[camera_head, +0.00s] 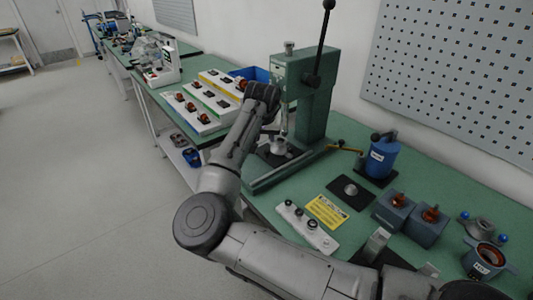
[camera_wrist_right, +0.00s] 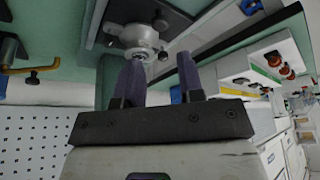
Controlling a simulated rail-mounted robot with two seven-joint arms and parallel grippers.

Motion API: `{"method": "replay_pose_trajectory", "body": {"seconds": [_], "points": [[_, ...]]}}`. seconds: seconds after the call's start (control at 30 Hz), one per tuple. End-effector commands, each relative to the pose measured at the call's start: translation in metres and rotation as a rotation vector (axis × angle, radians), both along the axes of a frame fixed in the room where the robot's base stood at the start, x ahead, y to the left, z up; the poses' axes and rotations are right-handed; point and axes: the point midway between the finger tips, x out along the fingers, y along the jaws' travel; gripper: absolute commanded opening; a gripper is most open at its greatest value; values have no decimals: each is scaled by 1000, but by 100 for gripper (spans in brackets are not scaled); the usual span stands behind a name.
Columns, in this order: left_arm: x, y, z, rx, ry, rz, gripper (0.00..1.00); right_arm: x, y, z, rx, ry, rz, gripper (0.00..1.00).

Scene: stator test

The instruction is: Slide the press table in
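The green press (camera_head: 312,85) stands on the bench with its black lever raised. Its press table (camera_head: 268,184) is a low green base running out toward the front left. A silver round fixture (camera_head: 279,146) sits on a dark plate over it; it also shows in the right wrist view (camera_wrist_right: 138,37). My right gripper (camera_head: 262,94) is beside the press's left side, its fingertips hard to see there. In the right wrist view my right gripper (camera_wrist_right: 160,68) has its two fingers apart with nothing between them, pointing toward the fixture. My left gripper is not in view.
A brass-coloured handle (camera_head: 343,148) sticks out right of the press. A blue labelled device (camera_head: 382,158), a yellow card (camera_head: 326,211) and a white strip with parts (camera_head: 306,228) lie to the right. White part trays (camera_head: 192,112) stand to the left, near my gripper.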

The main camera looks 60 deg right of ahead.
Motion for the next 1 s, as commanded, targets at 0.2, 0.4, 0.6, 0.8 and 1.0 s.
{"method": "replay_pose_trajectory", "body": {"seconds": [0.2,0.4,0.6,0.8,1.0], "points": [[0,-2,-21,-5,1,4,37,6,-14,-43,2,1,0,35],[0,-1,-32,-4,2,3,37,11,-24,-68,1,-1,-1,35],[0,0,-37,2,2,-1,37,14,-30,-81,1,-2,-1,35],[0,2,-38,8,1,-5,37,15,-32,-85,0,-2,-1,35],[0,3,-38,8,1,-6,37,15,-32,-85,0,-2,-1,35]]}}
